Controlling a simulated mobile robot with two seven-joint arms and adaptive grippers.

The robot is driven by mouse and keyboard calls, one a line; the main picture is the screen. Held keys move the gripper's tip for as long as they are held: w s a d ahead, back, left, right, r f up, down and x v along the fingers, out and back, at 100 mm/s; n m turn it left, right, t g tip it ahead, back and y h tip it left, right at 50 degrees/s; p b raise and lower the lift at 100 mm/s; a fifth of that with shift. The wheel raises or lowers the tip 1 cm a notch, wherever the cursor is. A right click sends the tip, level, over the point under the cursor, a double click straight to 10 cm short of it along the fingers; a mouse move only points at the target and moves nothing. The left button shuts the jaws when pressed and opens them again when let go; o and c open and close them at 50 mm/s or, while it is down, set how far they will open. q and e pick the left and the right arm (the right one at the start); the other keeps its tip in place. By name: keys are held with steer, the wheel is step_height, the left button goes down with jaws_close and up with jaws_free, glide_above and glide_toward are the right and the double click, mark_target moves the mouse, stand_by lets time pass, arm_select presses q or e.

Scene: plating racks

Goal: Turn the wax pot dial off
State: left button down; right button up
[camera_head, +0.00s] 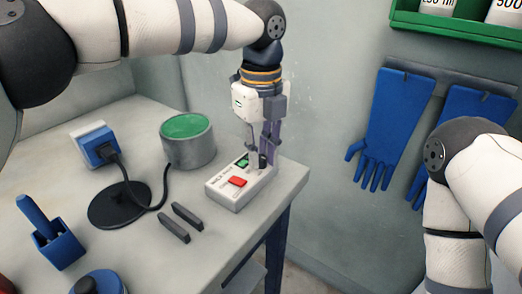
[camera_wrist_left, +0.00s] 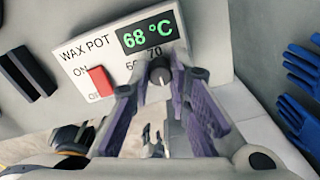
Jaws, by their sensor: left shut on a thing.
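The wax pot control box (camera_head: 222,192) is a pale unit near the table's right edge. In the left wrist view its panel (camera_wrist_left: 88,42) reads WAX POT, with a green 68 °C display (camera_wrist_left: 148,32). A small dark dial (camera_wrist_left: 159,70) sits below the display, near the marks 50 and 70. A red switch (camera_head: 237,181) stands beside it, by the ON label; it also shows in the left wrist view (camera_wrist_left: 101,81). My left gripper (camera_head: 262,158) points down over the box, shut on the dial, with a finger on each side. My right gripper is out of view.
A grey pot with green contents (camera_head: 188,152) stands behind the box. Two dark bars (camera_head: 180,220), a black disc with a cable (camera_head: 118,207) and blue items (camera_head: 60,245) lie to the left. Blue gloves (camera_head: 393,120) hang on the wall at right.

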mark_target(261, 156)
arm_select(q)
steer(key=shift+n, duration=0.4)
steer(key=c, duration=1.5)
jaws_free()
step_height(261, 156, up, 12)
steer(key=shift+f, duration=0.1)
